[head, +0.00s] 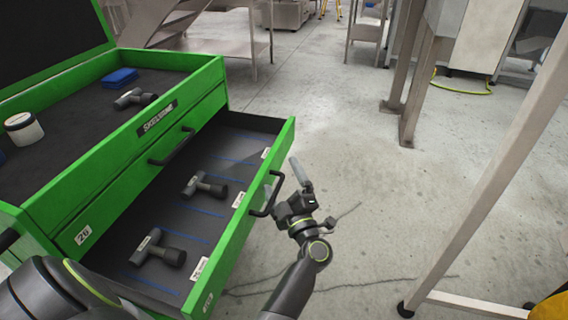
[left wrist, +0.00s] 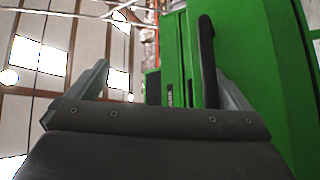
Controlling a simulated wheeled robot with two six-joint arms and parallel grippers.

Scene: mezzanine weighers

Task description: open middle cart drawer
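The green cart (head: 110,175) stands at the left of the head view. One of its drawers (head: 238,222), below a closed upper drawer front, is pulled well out. Its black bar handle (head: 268,196) is on the outer face. My left gripper (head: 288,182) is at this handle, outside the drawer front. In the left wrist view, the fingers of the gripper (left wrist: 158,90) are wide apart. The black handle (left wrist: 207,62) stands between them, close to the right finger; I cannot tell whether they touch. My right gripper is not in view.
The open drawer holds two grey tools (head: 203,186) (head: 158,249). On the cart's top are a blue block (head: 119,77), a white jar (head: 23,128) and another tool (head: 135,98). A metal frame (head: 490,190) stands at the right. The concrete floor between is clear.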

